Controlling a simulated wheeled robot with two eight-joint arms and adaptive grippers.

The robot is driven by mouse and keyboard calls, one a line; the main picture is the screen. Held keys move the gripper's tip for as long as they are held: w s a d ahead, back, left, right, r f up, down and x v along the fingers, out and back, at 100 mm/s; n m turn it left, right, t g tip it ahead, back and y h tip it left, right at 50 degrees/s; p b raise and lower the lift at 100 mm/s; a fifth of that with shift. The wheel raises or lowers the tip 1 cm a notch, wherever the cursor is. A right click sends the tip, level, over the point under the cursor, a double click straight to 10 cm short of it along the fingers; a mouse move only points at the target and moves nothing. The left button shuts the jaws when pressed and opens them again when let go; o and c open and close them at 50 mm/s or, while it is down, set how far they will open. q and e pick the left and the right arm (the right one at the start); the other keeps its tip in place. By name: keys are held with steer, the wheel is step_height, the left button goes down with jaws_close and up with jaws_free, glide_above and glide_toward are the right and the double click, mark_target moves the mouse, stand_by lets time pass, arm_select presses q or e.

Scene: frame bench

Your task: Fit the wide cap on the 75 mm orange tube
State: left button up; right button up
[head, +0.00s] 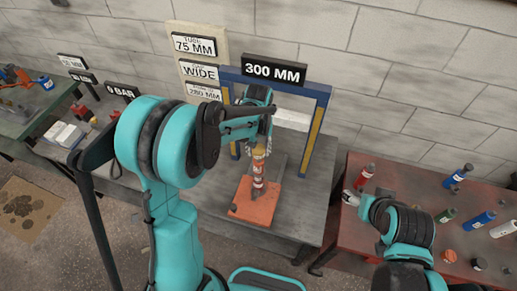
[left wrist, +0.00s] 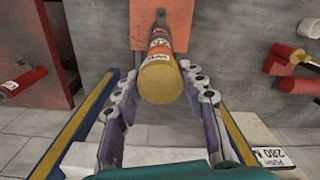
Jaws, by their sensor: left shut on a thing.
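The orange tube (head: 257,184) stands upright on an orange base plate (head: 247,210) on the grey bench. My left gripper (head: 260,135) is directly above it, between the posts of the blue and yellow frame. In the left wrist view its fingers (left wrist: 159,97) are closed on both sides of the wide cap (left wrist: 160,82), a round tan-yellow piece with a lettered label. The cap is in line with the tube; I cannot tell whether they touch. The gripper hides part of the cap in the head view. My right arm is over the red bench; its jaws are unclear.
The frame (head: 318,125) carries a 300 MM sign (head: 274,70) and surrounds my left gripper closely. Wall signs read 75 MM, WIDE and 280 MM. The red bench (head: 400,170) holds several bottles. A green bench (head: 40,110) with loose items stands left.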

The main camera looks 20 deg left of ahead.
mark_target(259, 150)
arm_select(q)
steer(key=shift+f+b, duration=1.7)
steer(key=shift+f, duration=0.25)
steer(key=o, duration=1.3)
steer(key=shift+r, duration=0.1)
step_height(259, 150, up, 12)
steer(key=shift+f, duration=0.1)
steer(key=shift+s+f+b, duration=0.15)
steer(key=shift+s+b, duration=0.15)
steer(key=shift+b, duration=0.1)
steer(key=s+a+f+m+t+b, duration=0.2)
steer(key=s+f+t+b, duration=0.5)
steer(key=s+f+b, duration=0.6)
steer(key=s+b, duration=0.1)
steer(key=s, duration=0.2)
steer(key=shift+s+a+f+m, duration=0.15)
steer(key=shift+a+f+m, duration=0.15)
steer(key=shift+a+m, duration=0.1)
